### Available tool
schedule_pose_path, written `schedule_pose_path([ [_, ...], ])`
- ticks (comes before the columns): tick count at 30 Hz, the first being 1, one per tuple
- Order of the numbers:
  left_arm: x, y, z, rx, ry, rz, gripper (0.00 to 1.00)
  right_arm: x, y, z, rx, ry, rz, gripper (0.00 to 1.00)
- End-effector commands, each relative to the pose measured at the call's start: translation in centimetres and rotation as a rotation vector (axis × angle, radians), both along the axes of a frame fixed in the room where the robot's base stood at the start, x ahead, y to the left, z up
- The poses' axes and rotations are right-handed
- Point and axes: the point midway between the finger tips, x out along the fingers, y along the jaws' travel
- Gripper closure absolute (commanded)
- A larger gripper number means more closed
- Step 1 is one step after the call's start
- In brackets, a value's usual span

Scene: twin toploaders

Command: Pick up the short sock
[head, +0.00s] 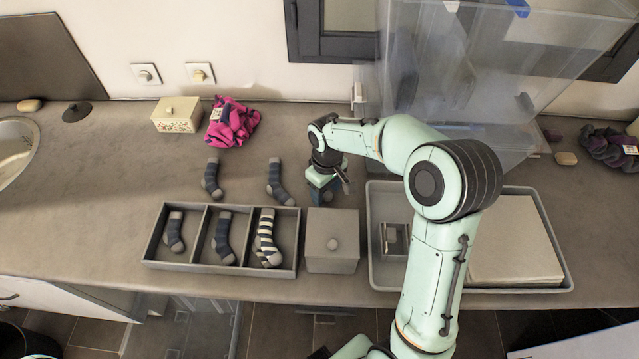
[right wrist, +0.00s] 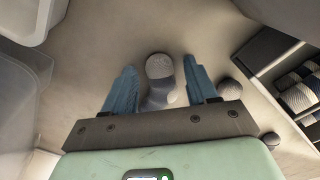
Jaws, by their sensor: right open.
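My right gripper (head: 325,183) is low over the counter, just behind the grey lidded box. In the right wrist view the gripper (right wrist: 161,88) is open, with a grey-toed, blue-grey sock (right wrist: 160,67) lying between its blue fingers. The gripper mostly hides this sock in the head view. Two dark blue-grey socks lie on the counter left of the gripper: one nearer (head: 279,183) and one farther left (head: 212,180). I cannot tell for sure which sock is the short one. My left gripper is not in view.
A three-compartment tray (head: 199,238) holds one sock per compartment. The grey lidded box (head: 332,258) stands beside it. A larger grey tray (head: 374,230) is at right. A clear plastic bin (head: 500,60), pink cloth (head: 232,122) and floral box (head: 176,115) stand behind.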

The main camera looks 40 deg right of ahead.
Motion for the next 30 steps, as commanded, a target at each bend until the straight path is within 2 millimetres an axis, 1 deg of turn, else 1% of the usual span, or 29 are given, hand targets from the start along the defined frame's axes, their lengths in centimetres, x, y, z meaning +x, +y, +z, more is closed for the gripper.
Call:
schedule_pose_path([
  [2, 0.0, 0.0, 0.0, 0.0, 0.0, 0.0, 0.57, 0.0, 0.0, -0.3, 0.0, 0.0, 0.0, 0.43],
  [7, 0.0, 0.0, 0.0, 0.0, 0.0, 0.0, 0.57, 0.0, 0.0, -0.3, 0.0, -0.001, -0.001, 0.43],
  [8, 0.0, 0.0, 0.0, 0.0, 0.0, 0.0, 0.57, 0.0, 0.0, -0.3, 0.0, -0.001, -0.001, 0.49],
  [9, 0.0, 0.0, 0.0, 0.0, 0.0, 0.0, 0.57, 0.0, 0.0, -0.3, 0.0, -0.001, -0.001, 0.62],
  [11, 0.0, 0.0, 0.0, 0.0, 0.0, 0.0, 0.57, 0.0, 0.0, -0.3, 0.0, -0.001, -0.001, 0.82],
  [12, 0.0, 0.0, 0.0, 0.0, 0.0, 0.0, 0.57, 0.0, 0.0, -0.3, 0.0, -0.001, -0.001, 0.95],
  [13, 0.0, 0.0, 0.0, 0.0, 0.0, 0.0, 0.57, 0.0, 0.0, -0.3, 0.0, -0.001, -0.001, 1.0],
  [23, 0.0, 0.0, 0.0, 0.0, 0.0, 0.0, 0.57, 0.0, 0.0, -0.1, 0.0, -0.002, -0.001, 1.0],
  [26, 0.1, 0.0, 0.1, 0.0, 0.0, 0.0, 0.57, 0.1, 0.0, 0.4, -0.001, -0.003, -0.001, 1.0],
  [30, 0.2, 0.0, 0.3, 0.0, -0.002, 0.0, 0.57, 0.2, 0.0, 2.0, 0.0, -0.005, -0.001, 1.0],
])
